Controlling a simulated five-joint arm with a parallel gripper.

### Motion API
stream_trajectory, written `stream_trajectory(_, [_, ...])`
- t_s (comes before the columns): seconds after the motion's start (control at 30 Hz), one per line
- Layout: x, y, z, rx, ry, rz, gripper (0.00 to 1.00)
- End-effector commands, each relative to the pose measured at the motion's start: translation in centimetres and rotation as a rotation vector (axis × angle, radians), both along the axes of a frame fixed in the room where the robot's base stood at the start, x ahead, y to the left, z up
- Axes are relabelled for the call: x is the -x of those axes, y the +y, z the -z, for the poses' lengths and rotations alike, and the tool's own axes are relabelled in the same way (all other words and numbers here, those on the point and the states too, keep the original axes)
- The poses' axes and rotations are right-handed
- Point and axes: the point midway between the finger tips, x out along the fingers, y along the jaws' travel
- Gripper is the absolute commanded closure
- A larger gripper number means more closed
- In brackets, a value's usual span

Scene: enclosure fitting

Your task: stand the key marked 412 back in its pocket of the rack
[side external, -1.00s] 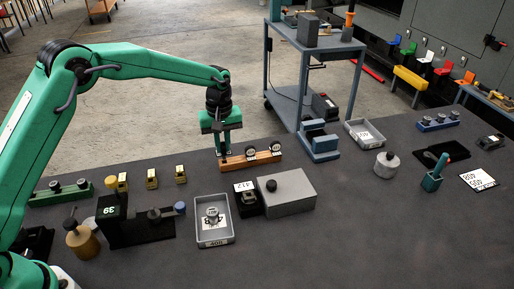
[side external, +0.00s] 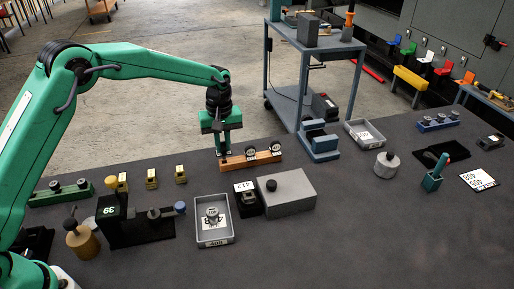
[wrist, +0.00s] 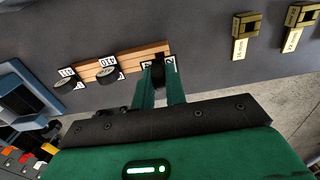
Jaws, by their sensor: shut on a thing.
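The wooden rack (side external: 262,161) lies near the table's far edge, with two dark round-headed keys standing in it, (side external: 250,153) and (side external: 275,149). It also shows in the wrist view (wrist: 124,65), where white labels sit by the keys. My gripper (side external: 224,152) is low over the rack's left end in the side view. In the wrist view its fingers (wrist: 160,75) are shut on a dark key head (wrist: 158,77) at that end pocket. The fingers partly cover the label there, so I cannot read it. I cannot tell how deep the held key sits.
A black holder with a 412 label (side external: 245,187) stands beside a grey box (side external: 287,190) in front of the rack. A grey tray (side external: 214,242) is nearer. A blue stand (side external: 319,146) is right of the rack; brass blocks (side external: 152,179) are left. Clear table lies front right.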

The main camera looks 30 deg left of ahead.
Motion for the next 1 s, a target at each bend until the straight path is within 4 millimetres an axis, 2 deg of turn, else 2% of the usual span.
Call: stream_trajectory(1.0, [-0.01,-0.01,0.89,0.000,0.000,0.000,1.00])
